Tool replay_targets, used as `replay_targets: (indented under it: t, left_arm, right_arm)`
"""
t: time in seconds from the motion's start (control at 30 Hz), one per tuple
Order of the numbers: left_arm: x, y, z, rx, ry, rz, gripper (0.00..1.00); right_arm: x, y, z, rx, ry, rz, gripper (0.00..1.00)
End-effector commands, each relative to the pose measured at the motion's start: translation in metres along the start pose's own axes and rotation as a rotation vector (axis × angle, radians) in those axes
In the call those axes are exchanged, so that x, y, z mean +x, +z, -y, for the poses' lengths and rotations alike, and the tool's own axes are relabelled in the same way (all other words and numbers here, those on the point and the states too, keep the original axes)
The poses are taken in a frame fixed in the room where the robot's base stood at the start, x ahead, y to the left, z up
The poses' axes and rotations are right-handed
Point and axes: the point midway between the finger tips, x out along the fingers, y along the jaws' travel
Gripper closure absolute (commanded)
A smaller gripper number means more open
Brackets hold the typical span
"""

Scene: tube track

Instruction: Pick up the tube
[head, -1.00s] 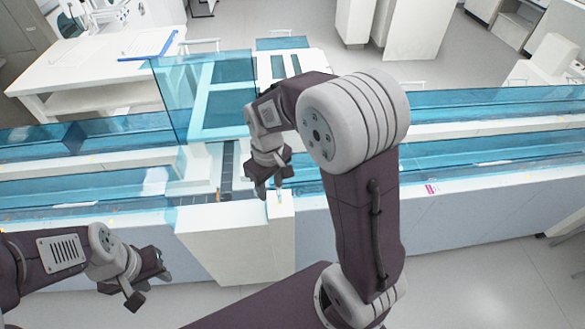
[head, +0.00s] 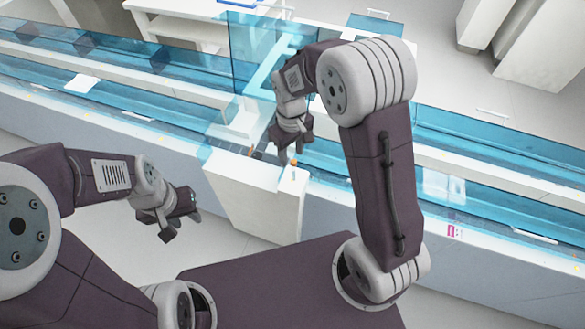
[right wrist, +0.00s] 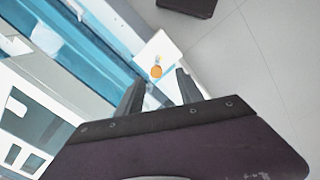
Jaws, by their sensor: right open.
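The tube (head: 294,163) is small with an orange top and stands on the near end of a white block of the track. In the right wrist view its round orange cap (right wrist: 156,72) shows between the fingers, farther from the camera. My right gripper (head: 291,152) is open and empty, pointing down just above and beside the tube; its open fingers also show in the right wrist view (right wrist: 160,80). My left gripper (head: 184,222) is open and empty, low in front of the track at the left. The lower part of the tube is hard to make out.
A long track with blue transparent walls (head: 480,140) runs across the view. A clear blue panel (head: 247,60) stands upright behind the white block (head: 250,195). Another small orange spot (head: 251,152) shows on the track. A white table (head: 185,15) is at the back.

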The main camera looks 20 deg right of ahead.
Motion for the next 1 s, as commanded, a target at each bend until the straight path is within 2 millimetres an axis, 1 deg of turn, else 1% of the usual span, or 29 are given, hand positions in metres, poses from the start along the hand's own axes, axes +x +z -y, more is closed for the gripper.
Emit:
replay_targets:
  t: [0.03,0.1,0.33,0.5,0.6,0.83,0.87,0.9,0.97,1.0]
  left_arm:
    - [-0.001,0.0,0.0,0.0,0.0,0.0,0.64]
    - [-0.002,0.0,0.0,0.0,0.0,0.0,0.64]
    - [-0.004,0.0,0.0,0.0,0.0,0.0,0.64]
    - [-0.01,-0.001,0.0,0.0,0.0,0.0,0.64]
    - [-0.01,-0.001,0.0,0.0,0.0,0.0,0.64]
    - [-0.01,-0.001,0.0,0.0,0.0,0.0,0.64]
    - [-0.01,-0.001,0.0,0.0,0.0,0.0,0.64]
    - [-0.01,-0.001,0.0,0.0,0.0,0.0,0.64]
    - [-0.01,-0.001,0.0,0.0,0.0,0.0,0.64]
    - [-0.01,-0.001,0.0,0.0,0.0,0.0,0.64]
  right_arm:
    - [0.009,0.001,0.0,0.001,-0.001,0.005,0.56]
    - [0.018,0.001,0.0,0.001,-0.001,0.003,0.56]
    - [0.031,0.001,0.0,0.001,-0.001,0.002,0.56]
    - [0.063,0.0,-0.001,0.001,-0.001,0.005,0.56]
    - [0.074,0.0,-0.001,0.001,0.0,0.002,0.56]
    - [0.077,-0.001,-0.001,0.001,0.0,-0.001,0.56]
    - [0.077,-0.001,-0.001,0.001,0.0,-0.001,0.62]
    - [0.077,-0.001,-0.001,0.001,0.0,-0.001,0.73]
    - [0.077,-0.001,-0.001,0.001,0.0,-0.001,0.9]
    - [0.077,-0.001,-0.001,0.001,0.0,-0.001,1.0]
